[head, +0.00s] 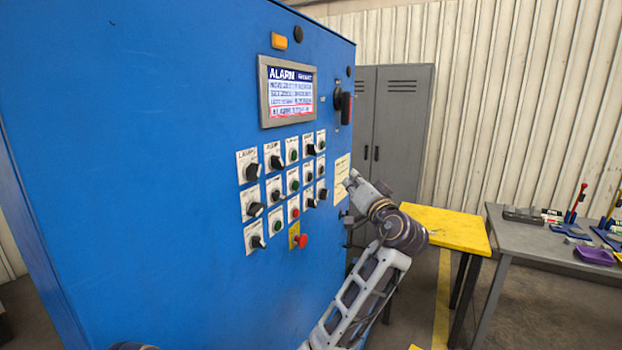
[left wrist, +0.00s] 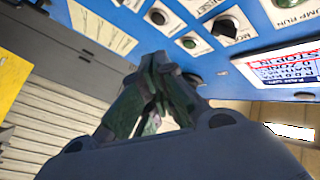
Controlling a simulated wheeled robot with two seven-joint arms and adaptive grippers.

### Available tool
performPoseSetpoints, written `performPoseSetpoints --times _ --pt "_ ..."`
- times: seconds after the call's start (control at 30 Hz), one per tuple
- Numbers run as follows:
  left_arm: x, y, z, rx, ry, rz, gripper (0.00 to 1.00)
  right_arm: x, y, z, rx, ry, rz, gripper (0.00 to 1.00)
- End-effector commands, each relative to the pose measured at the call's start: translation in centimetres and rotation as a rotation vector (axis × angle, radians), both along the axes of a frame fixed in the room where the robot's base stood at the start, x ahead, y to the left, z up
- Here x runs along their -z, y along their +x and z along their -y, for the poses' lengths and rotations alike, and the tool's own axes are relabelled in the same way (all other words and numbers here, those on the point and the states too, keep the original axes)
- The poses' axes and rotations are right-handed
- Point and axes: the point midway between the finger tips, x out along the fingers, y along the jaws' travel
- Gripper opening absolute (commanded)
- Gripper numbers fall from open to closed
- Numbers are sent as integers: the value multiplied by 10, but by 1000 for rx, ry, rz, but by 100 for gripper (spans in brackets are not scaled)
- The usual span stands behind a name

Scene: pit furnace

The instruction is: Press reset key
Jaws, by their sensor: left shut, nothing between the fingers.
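The blue control cabinet (head: 170,130) carries rows of knobs and buttons on white label plates (head: 282,185). Most labels in the head view are too small to read, so I cannot tell which control is the reset key there. In the left wrist view, a label seeming to read RESET (left wrist: 195,9) sits near small round controls (left wrist: 188,43). My left gripper (head: 351,182) is shut and empty, by the right edge of the panel, near the yellowish notice (head: 342,178). Its shut fingers (left wrist: 158,66) partly hide the panel in the left wrist view; contact cannot be told. My right gripper is not in view.
An alarm screen (head: 290,92) is above the controls, and a black-handled switch (head: 343,103) is to its right. A red mushroom button (head: 301,241) is below them. A yellow table (head: 447,228), a grey workbench (head: 530,236) with tools and grey lockers (head: 398,130) stand to the right.

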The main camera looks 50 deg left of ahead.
Motion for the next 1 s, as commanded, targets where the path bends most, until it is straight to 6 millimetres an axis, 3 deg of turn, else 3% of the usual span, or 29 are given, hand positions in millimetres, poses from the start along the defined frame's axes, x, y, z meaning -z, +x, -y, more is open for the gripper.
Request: performPoseSetpoints --times 1.0 --pt "0 -24 -75 0 0 1 0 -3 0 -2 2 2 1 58"
